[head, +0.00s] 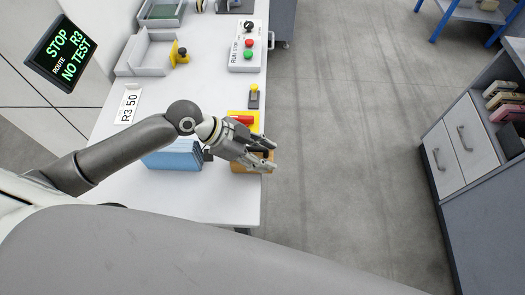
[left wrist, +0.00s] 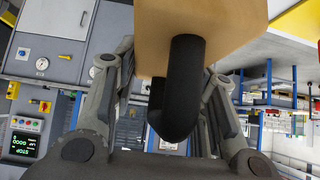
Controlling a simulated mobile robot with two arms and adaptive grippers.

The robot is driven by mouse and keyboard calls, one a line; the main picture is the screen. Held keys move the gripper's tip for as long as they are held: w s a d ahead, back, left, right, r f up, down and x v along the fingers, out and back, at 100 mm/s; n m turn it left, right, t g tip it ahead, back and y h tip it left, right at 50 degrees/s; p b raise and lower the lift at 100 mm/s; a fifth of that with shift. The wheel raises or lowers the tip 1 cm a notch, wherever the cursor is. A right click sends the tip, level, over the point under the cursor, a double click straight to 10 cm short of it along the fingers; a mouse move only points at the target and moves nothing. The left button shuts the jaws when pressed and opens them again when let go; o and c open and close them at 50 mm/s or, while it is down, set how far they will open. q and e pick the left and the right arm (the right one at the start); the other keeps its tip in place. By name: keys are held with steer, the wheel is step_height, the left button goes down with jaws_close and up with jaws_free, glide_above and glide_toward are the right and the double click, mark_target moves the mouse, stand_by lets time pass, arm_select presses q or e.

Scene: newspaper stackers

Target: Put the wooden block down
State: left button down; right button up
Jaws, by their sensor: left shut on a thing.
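The wooden block (head: 240,168) is tan and sits at the right edge of the white bench in the head view, partly hidden under my left gripper (head: 268,154). In the left wrist view the block (left wrist: 232,22) fills the top middle, very close to the camera. A black rounded peg-like part (left wrist: 183,90) shows in front of it, between the fingers. My left gripper (left wrist: 172,75) is shut on the block. Whether the block touches the bench cannot be told. My right gripper is out of view.
On the white bench (head: 200,200), a blue stack (head: 175,157) lies left of the gripper. A yellow piece with a red part (head: 244,120) is just behind it. A button box (head: 248,48) and grey tray (head: 146,55) stand farther back. Open floor lies right, before a drawer cabinet (head: 462,140).

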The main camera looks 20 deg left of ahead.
arm_select(q)
steer(key=shift+f, duration=0.15)
steer(key=c, duration=0.9)
jaws_free()
steer(key=shift+f, duration=0.1)
steer(key=shift+r, duration=0.2)
steer(key=shift+a+r, duration=0.1)
steer(key=shift+a, duration=0.15)
steer(key=b+v, duration=0.2)
steer(key=v, duration=0.8)
steer(key=shift+s+a+r, duration=0.2)
steer(key=shift+a+r, duration=0.2)
steer(key=shift+r, duration=0.15)
